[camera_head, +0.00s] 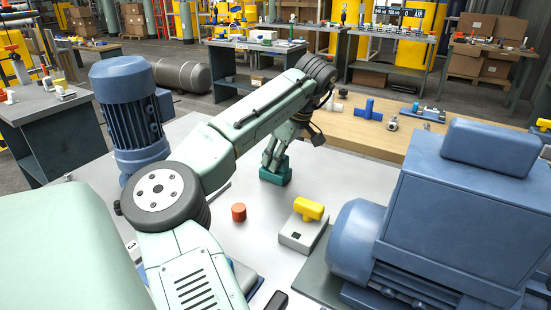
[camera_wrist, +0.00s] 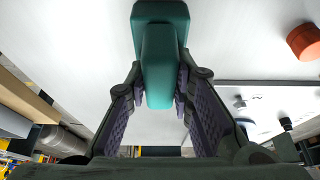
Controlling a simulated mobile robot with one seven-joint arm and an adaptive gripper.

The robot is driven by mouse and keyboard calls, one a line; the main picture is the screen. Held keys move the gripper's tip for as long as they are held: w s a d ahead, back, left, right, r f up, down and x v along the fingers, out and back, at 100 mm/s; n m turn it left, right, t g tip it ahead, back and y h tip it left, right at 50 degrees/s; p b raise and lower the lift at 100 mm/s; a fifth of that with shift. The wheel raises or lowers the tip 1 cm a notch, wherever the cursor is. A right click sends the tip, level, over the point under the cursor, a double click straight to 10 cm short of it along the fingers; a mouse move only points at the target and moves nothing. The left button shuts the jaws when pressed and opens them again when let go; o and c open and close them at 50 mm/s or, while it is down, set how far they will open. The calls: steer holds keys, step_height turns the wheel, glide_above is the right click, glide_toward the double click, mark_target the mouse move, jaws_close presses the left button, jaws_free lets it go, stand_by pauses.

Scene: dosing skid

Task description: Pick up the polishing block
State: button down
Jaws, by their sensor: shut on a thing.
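The polishing block appears to be the teal block (camera_head: 276,176) on the grey-white worktop, near the middle of the head view. In the wrist view the teal block (camera_wrist: 160,25) has a wide part at the top and a narrower raised part towards me. My gripper (camera_head: 272,160) is above it, with its fingers pointing down. In the wrist view my gripper (camera_wrist: 160,78) has one finger on each side of the narrower part and is shut on it. I cannot tell whether the block rests on the worktop or is slightly above it.
A red-orange cylinder (camera_head: 239,212) and a grey box with a yellow handle (camera_head: 303,225) stand nearby on the worktop. A large blue motor unit (camera_head: 455,190) fills the right. A blue motor (camera_head: 130,110) stands at the left. A wooden bench (camera_head: 400,135) with fittings lies behind.

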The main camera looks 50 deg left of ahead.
mark_target(275, 154)
steer(key=shift+r+b, duration=0.5)
steer(key=shift+r, duration=0.85)
steer(key=shift+s+d+r, duration=0.1)
steer(key=shift+s+r, duration=0.1)
steer(key=shift+r, duration=0.05)
steer(key=s+d+r+b, duration=0.1)
steer(key=s+d+b, duration=0.1)
steer(key=s+d, duration=0.2)
steer(key=s+d+b, duration=0.2)
steer(key=s+d, duration=0.2)
steer(key=s, duration=0.5)
steer(key=shift+d+r, duration=0.25)
steer(key=shift+r, duration=0.1)
steer(key=c, duration=2)
jaws_free()
jaws_close()
